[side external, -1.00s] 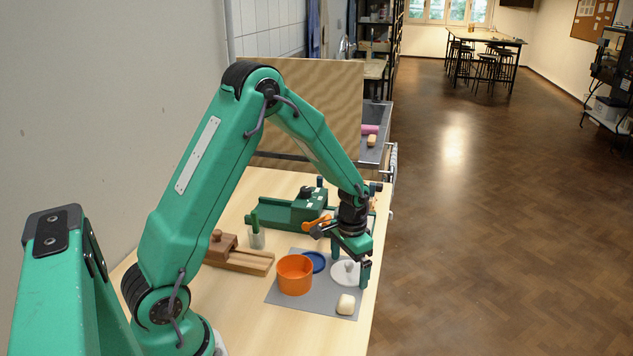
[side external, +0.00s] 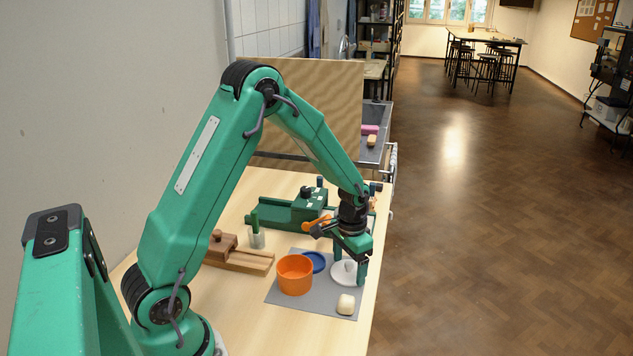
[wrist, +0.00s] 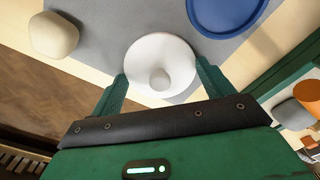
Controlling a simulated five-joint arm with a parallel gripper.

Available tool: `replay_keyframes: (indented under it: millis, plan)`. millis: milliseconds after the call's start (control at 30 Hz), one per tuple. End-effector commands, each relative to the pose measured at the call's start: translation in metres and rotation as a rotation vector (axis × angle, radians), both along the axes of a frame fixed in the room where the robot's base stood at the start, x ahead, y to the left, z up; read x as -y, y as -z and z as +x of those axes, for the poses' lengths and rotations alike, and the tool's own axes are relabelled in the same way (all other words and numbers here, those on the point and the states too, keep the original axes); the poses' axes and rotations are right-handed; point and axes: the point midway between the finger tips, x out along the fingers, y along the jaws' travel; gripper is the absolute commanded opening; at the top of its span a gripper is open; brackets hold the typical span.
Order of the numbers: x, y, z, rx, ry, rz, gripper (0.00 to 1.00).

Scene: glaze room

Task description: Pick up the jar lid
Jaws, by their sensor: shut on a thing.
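The jar lid (side external: 339,279) is a white round disc with a small knob, flat at the right side of the grey mat. In the wrist view the lid (wrist: 150,52) lies between the two green fingers, its knob toward me. My gripper (side external: 349,268) points down over it with a finger on each side. I see no clear gap between the lid and the mat. The near finger hides a little of its right edge in the side view.
The grey mat (side external: 318,303) also carries an orange tub (side external: 295,278), a blue disc (side external: 315,261) and a cream lump (side external: 346,304). The table's right edge is close to the lid.

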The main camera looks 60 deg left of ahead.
Motion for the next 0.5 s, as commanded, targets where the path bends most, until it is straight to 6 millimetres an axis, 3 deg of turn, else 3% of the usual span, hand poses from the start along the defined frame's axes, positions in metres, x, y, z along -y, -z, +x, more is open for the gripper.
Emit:
replay_keyframes:
  millis: [167,400,500]
  plan:
    - [0.000,-0.009,0.001,0.003,0.000,0.001,0.58]
    - [0.000,-0.040,0.001,0.005,0.000,0.001,0.58]
    - [0.016,-0.050,-0.005,0.003,0.006,0.000,0.58]
